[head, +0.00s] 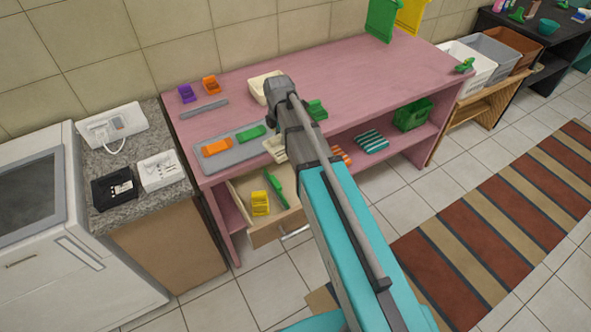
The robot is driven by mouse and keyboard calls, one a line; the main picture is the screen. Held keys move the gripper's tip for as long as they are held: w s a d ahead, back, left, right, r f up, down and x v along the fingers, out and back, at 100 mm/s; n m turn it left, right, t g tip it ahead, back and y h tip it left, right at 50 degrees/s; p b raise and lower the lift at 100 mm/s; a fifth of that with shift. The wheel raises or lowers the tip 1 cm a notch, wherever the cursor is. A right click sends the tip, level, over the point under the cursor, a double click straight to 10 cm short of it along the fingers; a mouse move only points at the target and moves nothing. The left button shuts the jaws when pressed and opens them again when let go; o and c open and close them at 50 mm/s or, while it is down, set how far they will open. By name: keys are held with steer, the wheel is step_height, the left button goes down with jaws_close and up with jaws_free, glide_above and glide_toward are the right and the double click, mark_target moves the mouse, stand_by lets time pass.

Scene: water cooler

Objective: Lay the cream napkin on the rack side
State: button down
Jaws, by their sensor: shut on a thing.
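My arm reaches over the pink counter (345,70), and its dark grey end section hides what lies beneath it. My gripper and its fingers do not show; they are hidden behind the arm. A small cream item (274,149) shows at the left edge of the arm, above the open drawer and at the right end of the grey tray. It may be the cream napkin, but the arm covers part of it, and I cannot tell whether it is held. A cream bin (261,88) stands on the counter behind the arm. I cannot make out a rack.
The grey tray (191,153) bears an orange and a green item. The open drawer (237,195) holds a yellow item (260,203) and a green one (275,188). A teal striped cloth (371,141) and green crate (413,114) sit on the lower shelf. The counter's right part is mostly clear.

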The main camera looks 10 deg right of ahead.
steer(key=m+b, duration=0.1)
steer(key=b, duration=1.5)
glide_above(294, 185)
step_height(294, 185, down, 17)
steer(key=shift+r, duration=0.1)
steer(key=shift+f+b, duration=3.2)
steer(key=shift+f, duration=0.2)
steer(key=shift+f+b, duration=0.6)
steer(key=shift+c, duration=1.8)
jaws_free()
